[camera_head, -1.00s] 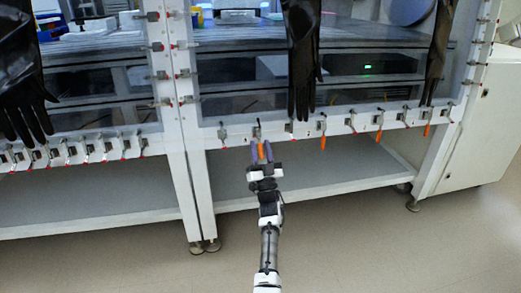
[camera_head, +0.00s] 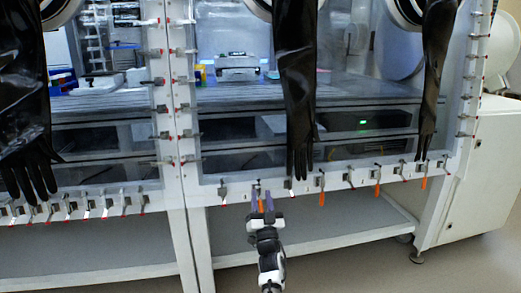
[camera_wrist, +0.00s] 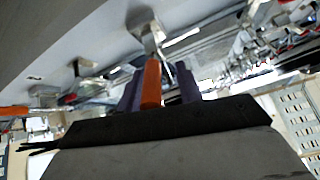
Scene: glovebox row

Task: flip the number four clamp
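A row of small metal toggle clamps runs along the white lower rail of the right glovebox window. Several have orange handles hanging down, including the ones at middle (camera_head: 321,198), right (camera_head: 377,188) and far right (camera_head: 424,182). My gripper (camera_head: 262,203) is at the rail, below the second clamp (camera_head: 258,186) from the window's left end. The wrist view shows that clamp's orange handle (camera_wrist: 151,83) between my purple fingers (camera_wrist: 160,90). The fingers stand apart, with a gap visible on the handle's right side. I cannot make out clamp numbers.
Black gloves hang over the panel; the middle one (camera_head: 295,90) reaches down to the rail right of my gripper. A white post (camera_head: 185,130) with clamps stands to the left. A shelf (camera_head: 320,230) lies below the rail.

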